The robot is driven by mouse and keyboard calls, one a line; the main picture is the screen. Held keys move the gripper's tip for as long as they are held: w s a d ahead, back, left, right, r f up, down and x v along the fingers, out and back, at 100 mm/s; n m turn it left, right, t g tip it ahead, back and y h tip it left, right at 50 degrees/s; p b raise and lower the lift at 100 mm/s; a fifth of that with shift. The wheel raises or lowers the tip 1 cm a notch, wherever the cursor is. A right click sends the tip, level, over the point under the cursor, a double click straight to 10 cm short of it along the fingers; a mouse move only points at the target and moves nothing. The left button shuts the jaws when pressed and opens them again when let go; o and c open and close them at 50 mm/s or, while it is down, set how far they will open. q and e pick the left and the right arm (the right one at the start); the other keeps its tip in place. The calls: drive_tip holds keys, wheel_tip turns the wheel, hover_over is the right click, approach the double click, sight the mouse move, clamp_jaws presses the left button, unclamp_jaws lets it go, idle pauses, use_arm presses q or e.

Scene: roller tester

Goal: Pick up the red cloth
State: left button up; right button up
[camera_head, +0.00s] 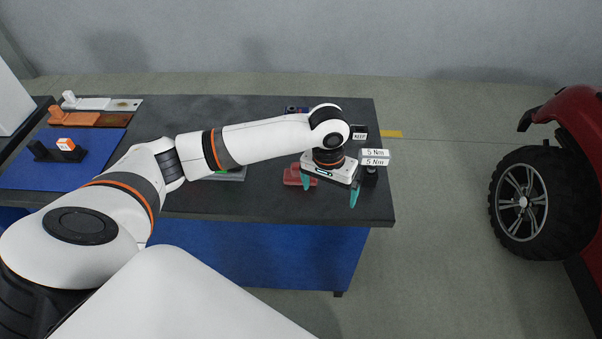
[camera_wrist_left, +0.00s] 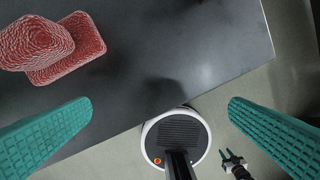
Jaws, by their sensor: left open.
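The red cloth (camera_head: 292,179) lies folded on the dark table top, near its right end. In the left wrist view the cloth (camera_wrist_left: 85,62) shows at the upper left as two stacked, rough-textured pads. My left gripper (camera_head: 330,192) is open and empty, pointing down over the table's right end. It is to the right of the cloth, and the gripper body hides part of the cloth in the head view. In the left wrist view the cloth lies outside the gap between the teal fingers. My right gripper (camera_wrist_left: 231,159) appears small at the lower right of that view.
A black stand with "5 Nm" labels (camera_head: 375,157) is close beside the left gripper. A "KEEP" block (camera_head: 359,132) is behind it. The table's right and front edges are near. A blue mat (camera_head: 25,177) with parts is at the left. A red car (camera_head: 582,125) stands at the right.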

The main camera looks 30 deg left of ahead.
use_arm(q)
drive_tip(key=w+a+r+n, duration=0.1)
drive_tip(key=a+r, duration=0.1)
drive_tip(key=a, duration=0.1)
drive_tip(key=w+a+r+n, duration=0.1)
drive_tip(key=a+r+n, duration=0.1)
drive_tip(key=a+r, duration=0.1)
drive_tip(key=w+a+r+n, duration=0.1)
drive_tip(key=a+r+n, duration=0.1)
drive_tip(key=a, duration=0.1)
drive_tip(key=shift+w+a+r+g+y, duration=0.15)
drive_tip(key=shift+w+a+g+y, duration=0.15)
drive_tip(key=shift+y, duration=0.1)
drive_tip(key=shift+a, duration=0.2)
wheel_tip(320, 180, down, 6)
drive_tip(key=shift+w+f+p, duration=0.1)
drive_tip(key=shift+f+p, duration=0.05)
drive_tip(key=shift+p, duration=0.35)
drive_tip(key=shift+w+a+f+p, duration=0.1)
drive_tip(key=shift+f+p, duration=0.1)
drive_tip(key=shift+f, duration=0.7)
drive_tip(key=shift+a+f+p, duration=0.15)
drive_tip(key=shift+f, duration=0.75)
drive_tip(key=shift+w+a+f+p, duration=0.1)
drive_tip(key=shift+f+p, duration=0.1)
drive_tip(key=shift+f, duration=0.7)
drive_tip(key=c, duration=0.9)
wheel_tip(320, 180, up, 10)
drive_tip(key=shift+r+b, duration=0.1)
drive_tip(key=shift+b, duration=0.5)
